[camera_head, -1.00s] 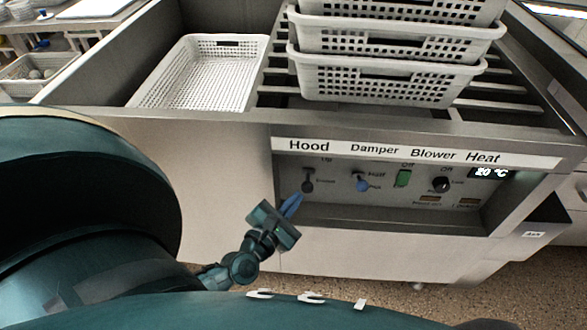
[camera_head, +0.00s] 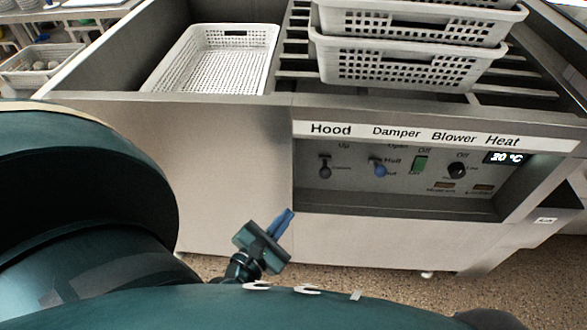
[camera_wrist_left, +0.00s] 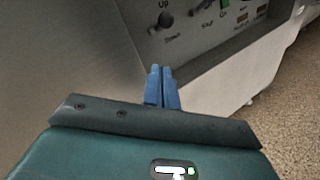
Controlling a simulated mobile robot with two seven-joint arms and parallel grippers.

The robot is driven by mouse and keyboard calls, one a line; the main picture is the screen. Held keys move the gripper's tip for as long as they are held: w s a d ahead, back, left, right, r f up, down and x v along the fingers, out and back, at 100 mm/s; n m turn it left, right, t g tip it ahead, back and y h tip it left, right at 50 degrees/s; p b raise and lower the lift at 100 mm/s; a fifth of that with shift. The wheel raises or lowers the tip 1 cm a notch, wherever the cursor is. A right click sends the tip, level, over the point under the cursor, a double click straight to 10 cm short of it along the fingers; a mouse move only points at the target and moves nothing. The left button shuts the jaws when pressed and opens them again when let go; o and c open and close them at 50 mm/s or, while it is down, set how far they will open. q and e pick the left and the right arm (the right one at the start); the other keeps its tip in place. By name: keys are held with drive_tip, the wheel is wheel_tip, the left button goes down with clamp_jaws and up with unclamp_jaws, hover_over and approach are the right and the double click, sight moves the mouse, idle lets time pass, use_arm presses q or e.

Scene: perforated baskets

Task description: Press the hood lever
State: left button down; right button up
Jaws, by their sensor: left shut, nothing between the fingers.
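The hood lever (camera_head: 325,170) is a small dark knob under the "Hood" label at the left end of the recessed control panel. It also shows at the top of the left wrist view (camera_wrist_left: 165,19). My left gripper (camera_head: 287,214) has blue fingers, shut and empty. It is below and left of the lever, near the panel's lower left corner, and apart from the lever. In the left wrist view the fingertips (camera_wrist_left: 160,70) point up toward the panel, with the lever beyond them. My right gripper is not in view.
Beside the lever are the damper lever (camera_head: 379,170), green blower switch (camera_head: 420,164) and heat knob (camera_head: 457,170). White perforated baskets (camera_head: 400,65) are stacked above the panel, and a single basket (camera_head: 165,75) sits at the left. The panel's recess has a protruding lower ledge.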

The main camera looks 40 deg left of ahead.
use_arm(q)
drive_tip(key=shift+s+d+r, duration=0.1)
drive_tip(key=shift+s, duration=0.7)
drive_tip(key=shift+s+d+r, duration=0.1)
drive_tip(key=shift+s, duration=0.7)
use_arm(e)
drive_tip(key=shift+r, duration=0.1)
